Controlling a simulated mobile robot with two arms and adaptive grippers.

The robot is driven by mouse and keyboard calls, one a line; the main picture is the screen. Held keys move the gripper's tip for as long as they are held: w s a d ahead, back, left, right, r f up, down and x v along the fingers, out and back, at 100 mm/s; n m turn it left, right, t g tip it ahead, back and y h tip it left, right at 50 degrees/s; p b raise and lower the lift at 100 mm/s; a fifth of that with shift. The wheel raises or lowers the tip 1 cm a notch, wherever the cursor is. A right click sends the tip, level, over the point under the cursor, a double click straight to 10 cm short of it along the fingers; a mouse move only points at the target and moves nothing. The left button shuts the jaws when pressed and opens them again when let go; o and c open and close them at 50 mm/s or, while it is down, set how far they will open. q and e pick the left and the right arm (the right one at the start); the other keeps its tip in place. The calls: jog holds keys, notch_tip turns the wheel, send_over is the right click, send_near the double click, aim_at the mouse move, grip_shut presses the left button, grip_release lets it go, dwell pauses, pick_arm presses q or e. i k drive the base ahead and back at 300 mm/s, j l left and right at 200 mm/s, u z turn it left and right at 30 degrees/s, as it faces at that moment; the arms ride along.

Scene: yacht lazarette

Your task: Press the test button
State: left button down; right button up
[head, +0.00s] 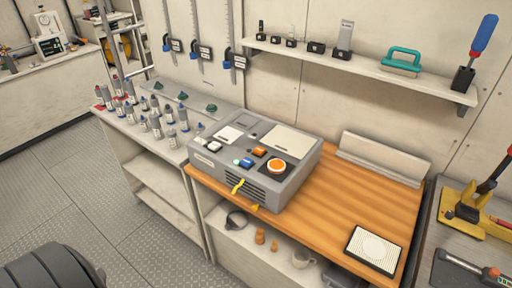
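A grey control box (293,191) sits on the wooden bench top. Its sloped upper face carries several buttons: a large round orange one on a dark square (277,166), a small orange one (259,151), a blue one (246,162) and a white one (214,146). The labels are too small to read, so I cannot tell which is the test button. A yellow tag or lever (238,186) sticks out at the front edge of the box. Neither of my grippers is in view.
A black-framed pad (373,250) lies on the wooden bench top (340,212), whose middle is clear. Many small bottles (156,126) stand on the left counter. A wall shelf (365,66) hangs above. Yellow-based tools (470,207) are at right. The floor (85,185) at left is open.

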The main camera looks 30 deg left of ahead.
aim_at(214, 146)
jog(key=u, duration=1.3)
